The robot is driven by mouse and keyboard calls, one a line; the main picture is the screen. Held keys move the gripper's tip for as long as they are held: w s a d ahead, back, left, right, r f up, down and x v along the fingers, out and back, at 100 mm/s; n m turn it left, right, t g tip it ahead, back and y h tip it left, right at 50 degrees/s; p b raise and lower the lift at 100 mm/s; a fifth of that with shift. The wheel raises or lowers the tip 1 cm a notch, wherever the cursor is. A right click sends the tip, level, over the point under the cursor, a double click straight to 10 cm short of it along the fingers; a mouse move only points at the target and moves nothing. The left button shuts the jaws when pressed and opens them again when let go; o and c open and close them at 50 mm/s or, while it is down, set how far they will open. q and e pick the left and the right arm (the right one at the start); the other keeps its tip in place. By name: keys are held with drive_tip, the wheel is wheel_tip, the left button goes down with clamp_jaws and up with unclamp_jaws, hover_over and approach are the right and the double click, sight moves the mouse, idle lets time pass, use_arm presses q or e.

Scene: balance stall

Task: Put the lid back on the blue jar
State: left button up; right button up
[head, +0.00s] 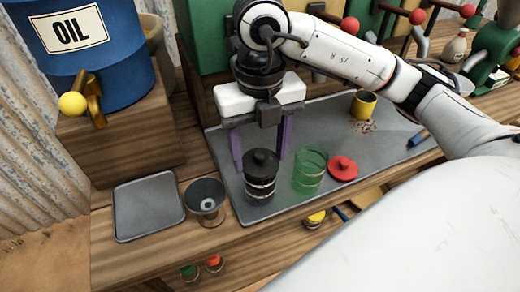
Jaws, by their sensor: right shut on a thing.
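My right gripper (261,164) points down with its two purple fingers on either side of a black lid (261,158) with a round knob. It is shut on this lid. The lid is at the top of a dark jar with pale bands (260,187) on the grey mat; I cannot tell whether it is fully seated. The jar looks nearly black, and no clearly blue jar shows. Just right of it stands a green see-through jar (309,177) without a lid. A red lid (343,168) lies on the mat beside that jar. My left gripper is not in view.
The grey mat (225,160) covers much of the wooden counter. A grey square plate (148,205) and a metal cup (205,200) are at the left. A blue oil drum (110,75) stands behind them. A yellow cup (363,104) is at the back right.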

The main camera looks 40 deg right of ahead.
idle(0.4)
drive_tip(key=o, duration=1.6)
drive_tip(key=shift+c, duration=0.2)
drive_tip(key=shift+r, duration=0.1)
drive_tip(key=shift+r+p, duration=2.9)
drive_tip(key=shift+r, duration=0.55)
clamp_jaws()
